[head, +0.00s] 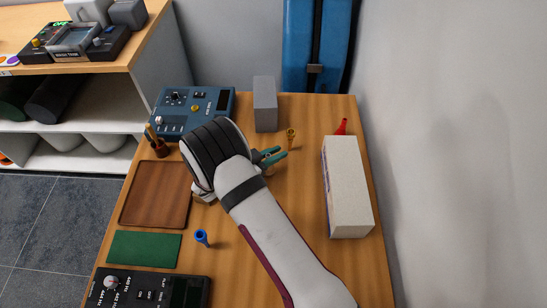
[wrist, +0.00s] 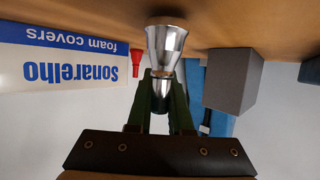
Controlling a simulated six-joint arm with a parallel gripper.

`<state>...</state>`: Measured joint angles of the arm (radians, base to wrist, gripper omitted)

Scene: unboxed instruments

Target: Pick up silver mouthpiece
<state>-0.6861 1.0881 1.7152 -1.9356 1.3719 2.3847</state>
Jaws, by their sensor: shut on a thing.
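The silver mouthpiece (wrist: 166,45) is shiny, with a flared cup and a narrower shank. In the wrist view its shank sits between the two green fingers of my gripper (wrist: 160,80), which is shut on it. Its wide cup points to the top of the picture, against the wooden table. I cannot tell if it touches the table. In the head view my gripper (head: 270,157) is low over the table's middle, with teal fingers pointing right. My arm covers much of this area, and I cannot make out the mouthpiece there.
Gold (head: 291,134), red (head: 341,127) and blue (head: 201,238) mouthpieces stand on the table. A white foam-cover box (head: 348,190) is right; a grey block (head: 265,103) and blue device (head: 210,101) are behind. A brown tray (head: 137,207) and green mat (head: 144,248) lie left.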

